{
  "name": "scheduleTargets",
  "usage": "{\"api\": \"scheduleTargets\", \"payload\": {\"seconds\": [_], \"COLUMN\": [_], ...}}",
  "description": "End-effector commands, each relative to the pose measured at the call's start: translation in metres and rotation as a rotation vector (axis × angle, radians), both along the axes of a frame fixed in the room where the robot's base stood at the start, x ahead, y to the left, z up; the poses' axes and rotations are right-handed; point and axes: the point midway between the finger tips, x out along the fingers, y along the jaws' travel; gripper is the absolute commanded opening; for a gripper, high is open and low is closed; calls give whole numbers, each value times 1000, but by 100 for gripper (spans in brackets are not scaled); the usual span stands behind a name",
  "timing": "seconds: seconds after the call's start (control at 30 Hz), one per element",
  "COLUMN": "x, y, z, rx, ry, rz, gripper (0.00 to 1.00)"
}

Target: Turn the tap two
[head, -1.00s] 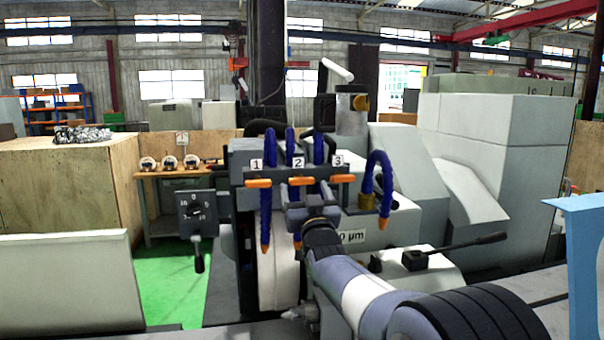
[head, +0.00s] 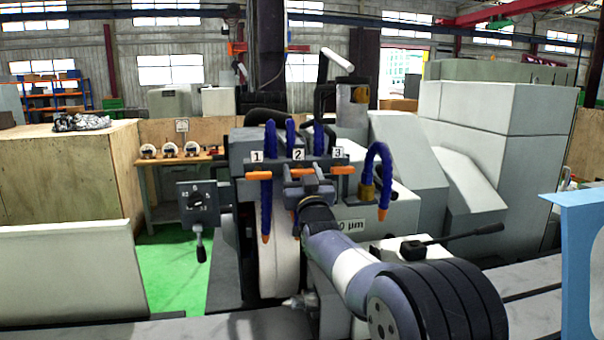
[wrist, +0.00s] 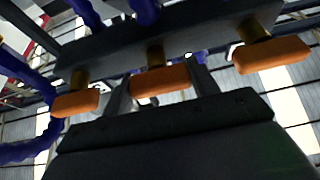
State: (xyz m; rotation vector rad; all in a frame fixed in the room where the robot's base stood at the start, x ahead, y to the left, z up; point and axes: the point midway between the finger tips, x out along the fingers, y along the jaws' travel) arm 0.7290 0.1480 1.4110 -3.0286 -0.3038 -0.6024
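Three taps with orange handles sit in a row under the labels 1, 2 and 3 on the grinder. The tap two handle (wrist: 158,80) is in the middle of the wrist view; in the head view its orange handle (head: 301,172) is partly hidden behind my gripper. My gripper (wrist: 162,92) points at it from below, with its fingers apart, one on each side of the handle. I cannot tell whether either finger touches it. The tap one handle (head: 258,176) and the tap three handle (head: 342,170) lie crosswise to either side.
Blue hoses (head: 267,205) hang close beside the taps, with another looped hose (head: 384,180) at the right. A control box with a lever (head: 197,203) stands at the left. A black lever (head: 460,238) sticks out at the lower right.

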Motion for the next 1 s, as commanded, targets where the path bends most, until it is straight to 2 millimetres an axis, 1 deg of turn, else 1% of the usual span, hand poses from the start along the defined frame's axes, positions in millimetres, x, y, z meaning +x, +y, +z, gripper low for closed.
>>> {"api": "scheduleTargets", "payload": {"seconds": [0.03,0.23,0.47,0.67,1.0], "x": [0,0,0,0,0], "y": [0,0,0,-1,0], "z": [0,0,-1,-3,0], "rx": [0,0,-19,-98,-378], "ry": [0,0,-5,-21,-78], "rz": [0,0,0,-1,-2], "gripper": [50,34,34,34,34]}}
